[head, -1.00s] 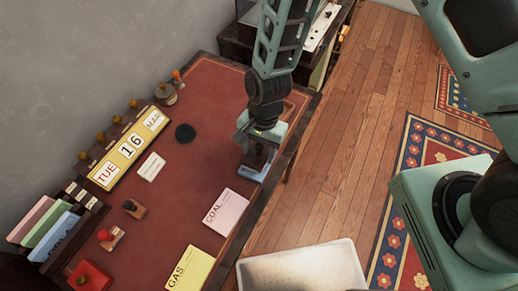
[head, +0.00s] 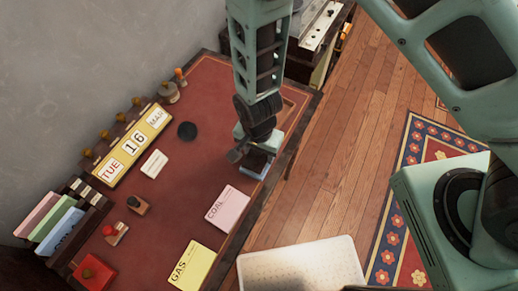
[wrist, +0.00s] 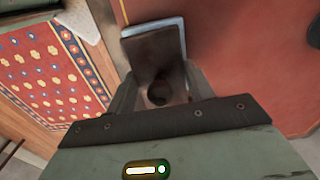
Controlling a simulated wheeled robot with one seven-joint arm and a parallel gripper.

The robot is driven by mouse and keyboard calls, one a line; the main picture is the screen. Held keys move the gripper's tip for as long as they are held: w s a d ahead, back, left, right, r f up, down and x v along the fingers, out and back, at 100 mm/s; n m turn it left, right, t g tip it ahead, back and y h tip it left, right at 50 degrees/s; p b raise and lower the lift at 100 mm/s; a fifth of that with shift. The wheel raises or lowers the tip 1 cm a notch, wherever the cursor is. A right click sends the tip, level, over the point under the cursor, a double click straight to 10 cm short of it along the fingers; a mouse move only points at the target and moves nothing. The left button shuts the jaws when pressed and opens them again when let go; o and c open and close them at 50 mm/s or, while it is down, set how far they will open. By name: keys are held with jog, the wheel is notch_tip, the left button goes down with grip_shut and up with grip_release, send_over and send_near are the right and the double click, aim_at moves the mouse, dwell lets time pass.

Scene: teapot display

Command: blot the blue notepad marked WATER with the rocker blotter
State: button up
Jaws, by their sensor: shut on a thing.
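The blue notepad (head: 259,164) lies at the right edge of the red desk top, mostly hidden under my gripper and what it holds. No marking on it can be read. In the wrist view a pale blue edge of the notepad (wrist: 153,27) shows past the blotter. My gripper (head: 254,148) is shut on the rocker blotter, a brown block (wrist: 156,52) with a dark round knob between the fingers. The blotter is over the notepad and looks tilted; I cannot tell how much of its underside touches.
The pink COAL pad (head: 227,208) and yellow GAS pad (head: 193,267) lie nearby. A stamp (head: 138,204), a red-knobbed stamp (head: 115,233) and a red box (head: 94,273) stand left. The calendar (head: 130,146) and a black disc (head: 187,131) are farther back.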

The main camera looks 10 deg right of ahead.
jog(key=shift+s+a+r+t+h+p, duration=0.1)
jog(key=shift+s+t+h+p, duration=0.15)
jog(key=shift+t+p, duration=0.25)
jog(key=shift+s+a+t+h+p, duration=0.1)
jog(key=shift+t+h+p, duration=0.25)
jog(key=shift+t+p, duration=0.1)
jog(key=shift+w+d+g+y+b, duration=0.1)
jog(key=shift+w+g+y+b, duration=0.15)
jog(key=shift+g+b, duration=0.2)
jog(key=shift+w+d+g+y+b, duration=0.2)
jog(key=shift+g+y+b, duration=0.35)
jog(key=shift+g+b, duration=0.15)
jog(key=shift+f, duration=0.2)
jog(key=shift+w+d+r+g+y+b, duration=0.2)
jog(key=shift+w+g+y+b, duration=0.25)
jog(key=shift+g, duration=0.45)
jog(key=shift+s, duration=0.1)
jog(key=shift+s, duration=0.1)
